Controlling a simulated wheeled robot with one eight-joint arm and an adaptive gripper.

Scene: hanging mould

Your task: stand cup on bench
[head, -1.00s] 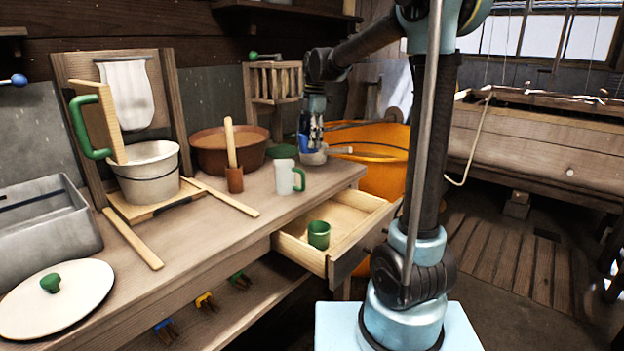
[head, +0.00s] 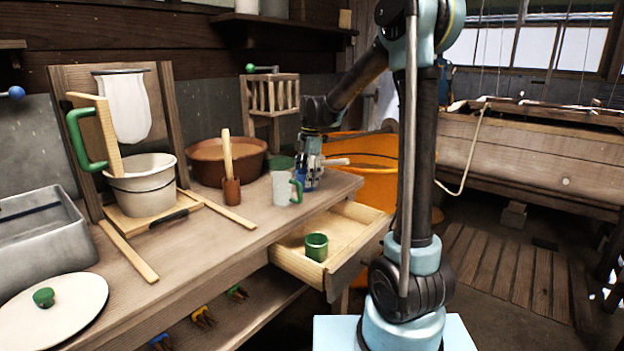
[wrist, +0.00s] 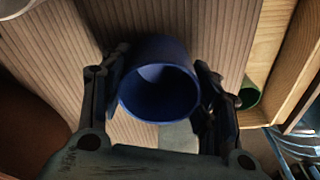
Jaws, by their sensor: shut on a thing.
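My gripper (wrist: 158,95) is shut on a blue cup (wrist: 160,95), with one finger on each side of it. In the wrist view the cup's open mouth faces the camera and the wooden slats of the bench lie behind it. In the head view my gripper (head: 312,180) is low at the far right end of the bench (head: 215,265), and only a little of the blue cup (head: 313,184) shows. I cannot tell whether the cup's base touches the bench.
A white mug with a green handle (head: 282,188) stands just left of my gripper. The open drawer (head: 352,268) below holds a green cup (head: 317,246). A brown basin (head: 205,165) stands behind on the bench, and an orange tub (head: 375,180) is beyond its right end.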

